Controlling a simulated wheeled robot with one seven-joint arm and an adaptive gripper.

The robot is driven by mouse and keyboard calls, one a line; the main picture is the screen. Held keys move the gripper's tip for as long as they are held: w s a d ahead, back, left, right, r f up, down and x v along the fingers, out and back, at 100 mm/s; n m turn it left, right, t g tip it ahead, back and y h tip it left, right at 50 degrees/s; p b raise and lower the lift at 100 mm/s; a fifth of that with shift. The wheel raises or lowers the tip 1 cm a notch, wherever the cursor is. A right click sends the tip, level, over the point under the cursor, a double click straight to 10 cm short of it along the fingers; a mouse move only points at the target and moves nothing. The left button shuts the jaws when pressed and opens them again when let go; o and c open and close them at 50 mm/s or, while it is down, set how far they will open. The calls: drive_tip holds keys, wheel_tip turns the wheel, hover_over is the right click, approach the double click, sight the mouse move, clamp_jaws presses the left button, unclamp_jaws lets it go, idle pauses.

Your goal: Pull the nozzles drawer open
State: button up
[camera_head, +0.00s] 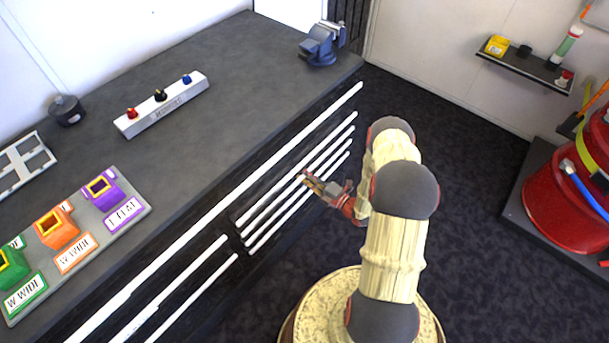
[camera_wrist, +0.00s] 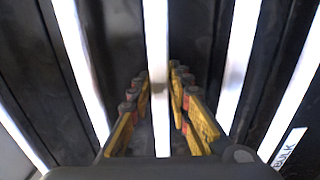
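The dark workbench front (camera_head: 240,241) carries several long white drawer bars, one above another. No nozzles label is readable in either view, so I cannot tell which drawer is the nozzles drawer. My gripper (camera_head: 308,180) is at the right-hand stack of bars, near its middle. In the wrist view my gripper (camera_wrist: 159,82) has yellow-sided fingers on either side of one white bar (camera_wrist: 156,35). The fingertips are very close to the bar's edges; I cannot tell whether they touch it. The drawers look closed.
A label reading BULK (camera_wrist: 289,148) is at lower right in the wrist view. A red drum (camera_head: 570,190) stands at right. Dark floor lies between.

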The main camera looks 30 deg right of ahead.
clamp_jaws()
idle(0.3)
